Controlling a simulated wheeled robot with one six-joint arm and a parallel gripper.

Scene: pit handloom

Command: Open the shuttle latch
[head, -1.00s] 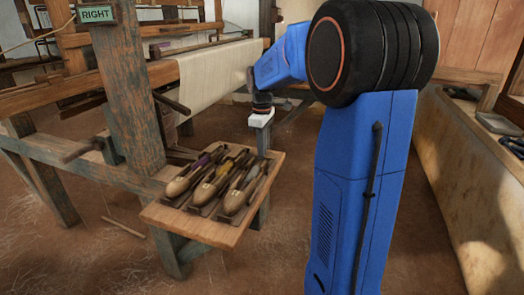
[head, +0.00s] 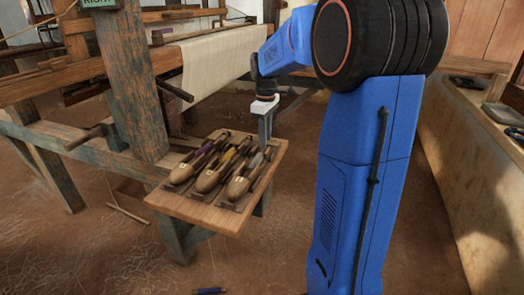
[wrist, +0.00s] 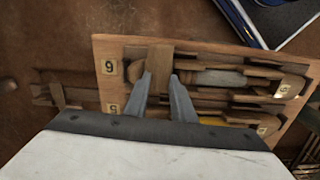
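Three wooden shuttles lie side by side on a wooden tray (head: 200,213), with purple (head: 203,152), yellow (head: 227,158) and grey (head: 254,166) bobbins. My gripper (head: 265,143) points down at the tray's far right end. In the wrist view its two grey fingers (wrist: 161,78) are apart and empty. Just past the fingertips, a flat wooden tab (wrist: 159,60) lies across the grey-bobbin shuttle (wrist: 220,79), near a label reading 6. It may be the latch. I cannot tell if the fingers touch it. A yellow bobbin (wrist: 212,120) shows in the nearer slot.
Pale cloth (head: 215,65) hangs behind. A long pale bench (head: 450,150) runs along the right.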

